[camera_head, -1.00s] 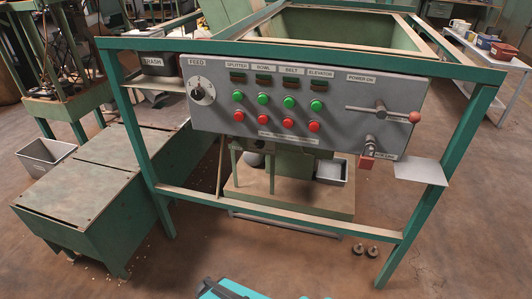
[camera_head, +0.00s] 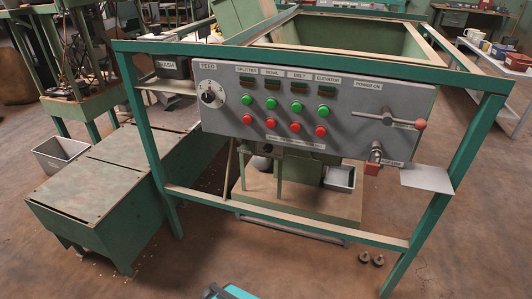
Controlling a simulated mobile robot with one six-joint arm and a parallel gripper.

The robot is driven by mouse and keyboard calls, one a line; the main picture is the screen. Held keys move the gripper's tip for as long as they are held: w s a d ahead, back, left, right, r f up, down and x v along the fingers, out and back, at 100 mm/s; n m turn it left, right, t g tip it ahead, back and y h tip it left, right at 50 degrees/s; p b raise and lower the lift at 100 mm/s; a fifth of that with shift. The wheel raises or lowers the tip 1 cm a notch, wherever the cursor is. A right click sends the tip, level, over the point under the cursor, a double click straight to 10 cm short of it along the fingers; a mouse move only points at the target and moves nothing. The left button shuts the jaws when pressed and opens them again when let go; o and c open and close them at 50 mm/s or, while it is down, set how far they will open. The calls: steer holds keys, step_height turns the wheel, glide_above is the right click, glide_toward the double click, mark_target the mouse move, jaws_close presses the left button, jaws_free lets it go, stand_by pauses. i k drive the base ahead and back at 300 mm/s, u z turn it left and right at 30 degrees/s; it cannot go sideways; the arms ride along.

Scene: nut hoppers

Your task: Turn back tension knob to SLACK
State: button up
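No knob that I can read as a tension knob, and no SLACK mark, shows in the head view. The only round dial knob in sight is the black knob on a white disc (camera_head: 211,94), under the FEED label at the left end of the grey control panel (camera_head: 345,95). My gripper is out of view. A teal and dark piece at the bottom edge looks like part of my own body.
A green frame (camera_head: 290,215) carries the panel, with green and red buttons, a red-ended lever (camera_head: 390,120) and a small shelf (camera_head: 427,177) at right. A long green box (camera_head: 110,200) stands left. Two small dark pieces (camera_head: 371,259) lie on the floor. Floor in front looks mostly clear.

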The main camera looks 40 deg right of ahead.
mark_target(268, 149)
steer(key=u, duration=4.25)
steer(key=i, duration=0.1)
steer(key=z, duration=2.95)
steer(key=i, duration=0.9)
steer(key=z, duration=3.7)
steer(key=i, duration=0.1)
steer(key=u, duration=2.25)
